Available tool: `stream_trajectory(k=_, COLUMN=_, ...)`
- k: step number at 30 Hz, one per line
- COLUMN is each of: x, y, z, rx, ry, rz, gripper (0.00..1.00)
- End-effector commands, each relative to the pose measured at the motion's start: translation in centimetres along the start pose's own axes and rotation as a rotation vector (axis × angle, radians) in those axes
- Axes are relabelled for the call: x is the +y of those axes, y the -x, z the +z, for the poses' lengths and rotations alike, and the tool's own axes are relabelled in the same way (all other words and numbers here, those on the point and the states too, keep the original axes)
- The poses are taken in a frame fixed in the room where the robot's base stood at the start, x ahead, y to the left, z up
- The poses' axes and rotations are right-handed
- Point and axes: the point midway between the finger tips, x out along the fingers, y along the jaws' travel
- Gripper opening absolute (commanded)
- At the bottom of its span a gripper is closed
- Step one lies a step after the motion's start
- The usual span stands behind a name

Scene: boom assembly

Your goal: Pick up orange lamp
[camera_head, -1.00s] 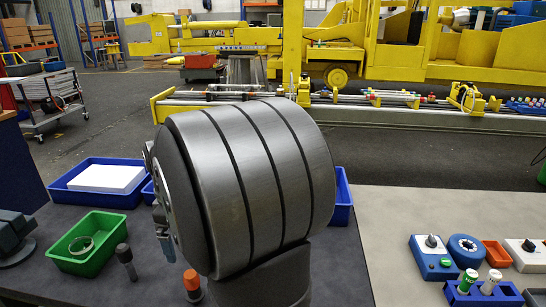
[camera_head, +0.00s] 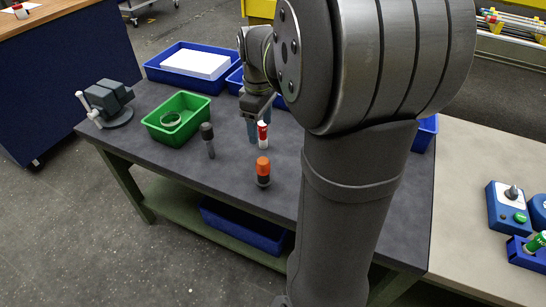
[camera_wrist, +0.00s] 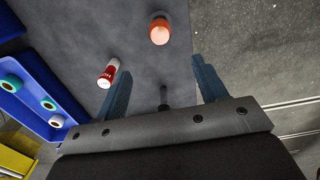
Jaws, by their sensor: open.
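The orange lamp (camera_head: 263,171) stands upright on the dark table, with an orange top and a dark base. In the wrist view the lamp (camera_wrist: 160,30) lies beyond my fingertips, roughly in line with the gap between them. My gripper (camera_wrist: 161,66) is open and empty, with two blue fingers spread wide. In the head view my gripper (camera_head: 253,138) hangs behind the lamp, beside a red and white cylinder, and is apart from the lamp. My arm hides part of the table to the right.
The red and white cylinder (camera_head: 263,135) stands close to one finger; it also shows in the wrist view (camera_wrist: 108,73). A dark grey lamp (camera_head: 208,140) stands left of the orange one. A green bin (camera_head: 160,132), blue bins (camera_head: 187,79) and a vise (camera_head: 108,102) are further left and back.

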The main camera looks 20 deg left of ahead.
Motion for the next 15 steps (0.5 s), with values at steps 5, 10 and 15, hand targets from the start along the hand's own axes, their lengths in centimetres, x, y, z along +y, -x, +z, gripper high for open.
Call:
stream_trajectory(k=5, x=0.0, y=-2.0, z=-0.3, rx=-0.002, ry=0.024, rz=-0.003, gripper=0.65)
stream_trajectory(k=10, x=-0.1, y=-5.3, z=-0.3, rx=-0.004, ry=0.023, rz=-0.006, gripper=0.65)
stream_trajectory(k=15, x=-0.1, y=-9.1, z=-0.2, rx=-0.005, ry=0.023, rz=-0.006, gripper=0.65)
